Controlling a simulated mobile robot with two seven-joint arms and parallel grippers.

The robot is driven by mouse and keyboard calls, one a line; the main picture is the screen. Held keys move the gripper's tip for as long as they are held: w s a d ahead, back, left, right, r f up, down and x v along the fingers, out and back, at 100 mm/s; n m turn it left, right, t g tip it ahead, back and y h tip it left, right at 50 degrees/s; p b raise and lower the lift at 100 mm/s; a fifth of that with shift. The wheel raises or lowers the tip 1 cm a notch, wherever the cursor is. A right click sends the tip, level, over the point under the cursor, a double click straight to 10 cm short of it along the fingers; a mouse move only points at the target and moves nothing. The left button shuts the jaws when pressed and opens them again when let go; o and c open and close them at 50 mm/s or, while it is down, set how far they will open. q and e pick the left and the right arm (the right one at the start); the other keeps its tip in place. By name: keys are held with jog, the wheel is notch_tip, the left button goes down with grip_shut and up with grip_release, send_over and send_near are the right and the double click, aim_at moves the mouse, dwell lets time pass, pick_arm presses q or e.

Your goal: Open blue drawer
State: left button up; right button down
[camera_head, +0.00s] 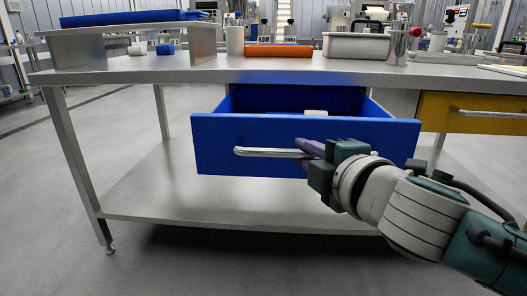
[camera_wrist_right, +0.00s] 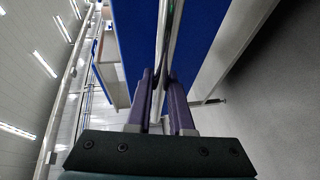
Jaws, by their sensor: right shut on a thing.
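The blue drawer (camera_head: 225,145) hangs under the steel table and stands pulled out toward me, its inside showing behind the front panel. A small pale object (camera_head: 316,112) lies in it. A silver bar handle (camera_head: 262,152) runs across the drawer front. My right gripper (camera_head: 304,149) is shut on the right part of this handle. In the right wrist view, the purple fingers of my right gripper (camera_wrist_right: 161,98) close around the handle bar (camera_wrist_right: 167,35), with the blue drawer front (camera_wrist_right: 205,25) beside it. My left gripper is in neither view.
A yellow drawer (camera_head: 470,112) with its own handle sits to the right. The steel table (camera_head: 200,76) carries an orange item (camera_head: 277,50), a metal container (camera_head: 355,46) and a raised shelf (camera_head: 128,30). The lower shelf (camera_head: 150,190) and the floor in front look clear.

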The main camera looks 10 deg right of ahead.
jog(key=c, duration=0.8)
grip_release()
jog(key=shift+s+r, duration=0.1)
jog(key=shift+s, duration=0.1)
jog(key=p+v, duration=0.3)
jog(key=v, duration=0.6)
jog(key=shift+s, duration=0.25)
